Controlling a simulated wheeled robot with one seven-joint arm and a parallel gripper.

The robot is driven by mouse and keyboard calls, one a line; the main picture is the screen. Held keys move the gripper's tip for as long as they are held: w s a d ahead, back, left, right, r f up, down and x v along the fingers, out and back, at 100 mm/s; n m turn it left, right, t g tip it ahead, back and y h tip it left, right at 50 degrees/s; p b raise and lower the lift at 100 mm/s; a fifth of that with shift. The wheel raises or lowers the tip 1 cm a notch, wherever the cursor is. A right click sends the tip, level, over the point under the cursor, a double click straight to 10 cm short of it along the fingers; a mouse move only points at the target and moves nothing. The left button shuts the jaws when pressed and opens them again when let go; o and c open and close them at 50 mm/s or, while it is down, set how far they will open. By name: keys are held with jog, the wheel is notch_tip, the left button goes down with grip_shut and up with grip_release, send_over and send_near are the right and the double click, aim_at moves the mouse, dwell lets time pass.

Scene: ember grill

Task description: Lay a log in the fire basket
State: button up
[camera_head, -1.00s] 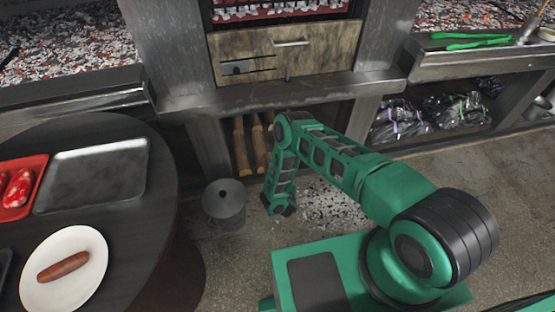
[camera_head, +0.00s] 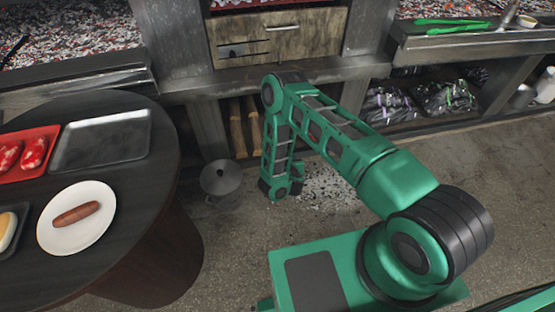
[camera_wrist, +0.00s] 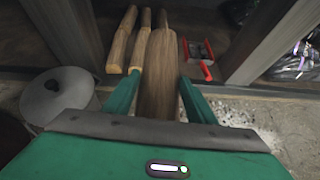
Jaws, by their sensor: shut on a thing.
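My gripper (camera_wrist: 160,98) is shut on a brown log (camera_wrist: 158,75) in the wrist view. The log lies between its two green fingers and points away from me. More logs lie just beyond and to the left: one (camera_wrist: 119,48) at far left, another (camera_wrist: 138,50) beside it. In the head view, logs (camera_head: 237,128) stand out in the dark opening under the counter, partly behind my arm. My gripper's fingers are hidden there. I cannot pick out the fire basket with certainty.
A lidded grey pot (camera_head: 221,184) stands on the floor left of my arm, also in the wrist view (camera_wrist: 57,95). A small red object (camera_wrist: 199,55) sits right of the logs. A round dark table (camera_head: 140,210) is at left. Bags (camera_head: 445,98) fill the shelf at right.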

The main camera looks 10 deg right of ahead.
jog(key=d+r+h, duration=0.1)
jog(key=d+r, duration=0.2)
jog(key=r, duration=1)
jog(key=s+d+r+m+h, duration=0.1)
jog(key=d+r, duration=0.3)
jog(key=r, duration=0.8)
jog(key=s+d+r+m, duration=0.1)
jog(key=d+r, duration=0.2)
jog(key=r, duration=1)
jog(key=shift+d+r+h, duration=0.25)
jog(key=shift+r+h, duration=0.1)
jog(key=shift+h, duration=0.05)
jog(key=shift+d+m, duration=0.1)
jog(key=shift+m, duration=0.2)
